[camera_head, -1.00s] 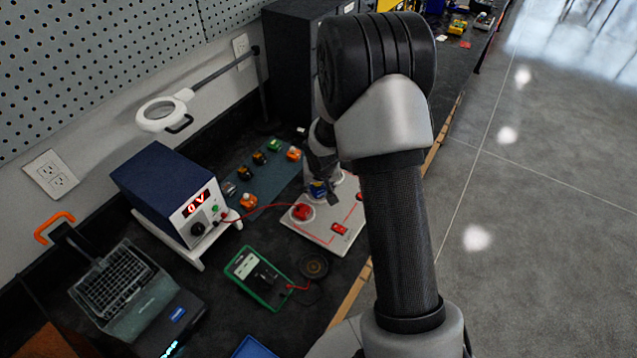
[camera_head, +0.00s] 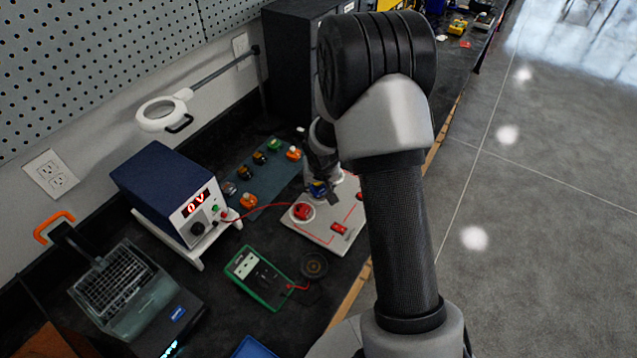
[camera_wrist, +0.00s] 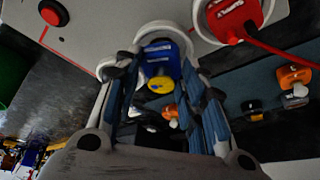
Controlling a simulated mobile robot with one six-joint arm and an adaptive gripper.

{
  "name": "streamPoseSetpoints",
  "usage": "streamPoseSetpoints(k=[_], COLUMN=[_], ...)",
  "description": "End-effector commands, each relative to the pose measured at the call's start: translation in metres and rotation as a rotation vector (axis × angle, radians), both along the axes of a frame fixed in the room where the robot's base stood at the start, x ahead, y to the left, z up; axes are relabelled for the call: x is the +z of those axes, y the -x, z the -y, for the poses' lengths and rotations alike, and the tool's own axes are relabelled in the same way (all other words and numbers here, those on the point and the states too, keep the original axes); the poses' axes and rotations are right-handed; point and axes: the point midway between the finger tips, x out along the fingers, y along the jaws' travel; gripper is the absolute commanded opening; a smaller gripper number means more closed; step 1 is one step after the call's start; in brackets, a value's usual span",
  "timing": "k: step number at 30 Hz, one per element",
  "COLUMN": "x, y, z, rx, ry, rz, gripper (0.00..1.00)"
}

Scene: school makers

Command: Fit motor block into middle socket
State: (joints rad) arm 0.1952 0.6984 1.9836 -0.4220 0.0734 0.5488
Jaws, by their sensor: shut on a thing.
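The motor block is a blue block with a yellow round part, seen in the wrist view (camera_wrist: 160,62) between my fingers. In the head view the blue block (camera_head: 318,189) shows small below my gripper (camera_head: 322,180). My gripper (camera_wrist: 160,85) is shut on it. In the wrist view the block lies at a white round socket (camera_wrist: 162,32) on the pale board (camera_head: 300,228); I cannot tell whether it is fully seated. A red block (camera_head: 302,211) sits in a white ring at the board's left, also in the wrist view (camera_wrist: 232,16). The far sockets are partly hidden by my arm.
A teal mat (camera_head: 262,175) with several coloured blocks lies behind the board. A blue power supply (camera_head: 165,190) reading "0 V" is wired in red to the red block. A green multimeter (camera_head: 258,278) and a dark round part (camera_head: 314,264) lie in front.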

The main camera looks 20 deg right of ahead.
Motion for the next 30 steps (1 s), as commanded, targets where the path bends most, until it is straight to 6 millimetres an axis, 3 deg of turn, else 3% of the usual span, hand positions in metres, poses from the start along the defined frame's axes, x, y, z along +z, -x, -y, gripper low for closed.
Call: streamPoseSetpoints(k=[30], x=[-0.0091], y=[-0.0003], z=[0.0], rx=[0.0], ry=[0.0], rz=[0.001], gripper=[0.14])
